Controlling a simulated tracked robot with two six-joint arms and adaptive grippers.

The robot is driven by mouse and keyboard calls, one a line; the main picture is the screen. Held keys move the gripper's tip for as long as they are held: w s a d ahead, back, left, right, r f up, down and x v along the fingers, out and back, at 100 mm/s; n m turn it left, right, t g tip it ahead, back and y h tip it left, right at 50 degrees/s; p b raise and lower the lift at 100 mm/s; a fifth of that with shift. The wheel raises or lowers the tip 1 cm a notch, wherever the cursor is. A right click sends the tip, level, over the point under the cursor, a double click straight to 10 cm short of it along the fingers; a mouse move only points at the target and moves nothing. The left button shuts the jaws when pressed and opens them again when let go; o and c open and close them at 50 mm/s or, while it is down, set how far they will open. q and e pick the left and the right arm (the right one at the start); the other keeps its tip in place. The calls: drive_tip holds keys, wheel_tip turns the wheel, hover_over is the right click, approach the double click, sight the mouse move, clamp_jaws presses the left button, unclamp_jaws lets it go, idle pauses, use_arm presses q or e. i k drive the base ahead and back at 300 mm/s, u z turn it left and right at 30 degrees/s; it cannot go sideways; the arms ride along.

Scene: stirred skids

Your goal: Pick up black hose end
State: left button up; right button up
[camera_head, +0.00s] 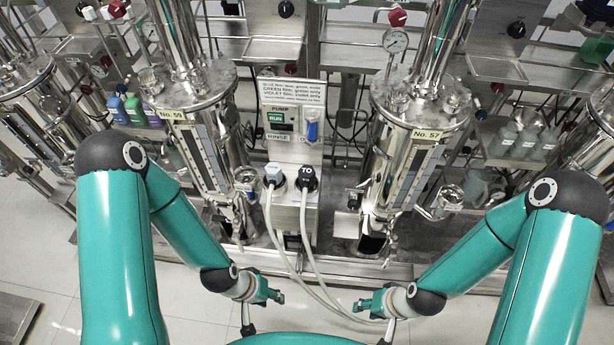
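The black hose end (307,179) is plugged into the right-hand port on the front of the pump panel, with white lettering on it. A pale hose (308,240) runs down from it to the floor. My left gripper (265,312) is open and empty, low in front of the panel and below left of the black hose end. My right gripper (371,322) is open and appears empty, below right of it. The hoses pass between the grippers, close to the right one.
Steel columns marked No. 59 (205,120) and No. 57 (415,115) flank the pump panel (292,105), with valves and gauges protruding. Bottles (135,108) stand at left and more bottles (520,142) at right. The tiled floor (190,300) in front is mostly free.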

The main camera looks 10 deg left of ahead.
sight(306, 175)
drive_tip(key=u, duration=1.35)
drive_tip(key=i, duration=0.15)
drive_tip(key=z, duration=3)
drive_tip(key=k, duration=0.9)
drive_tip(key=u, duration=0.5)
drive_tip(key=i, duration=1)
drive_tip(key=u, duration=0.1)
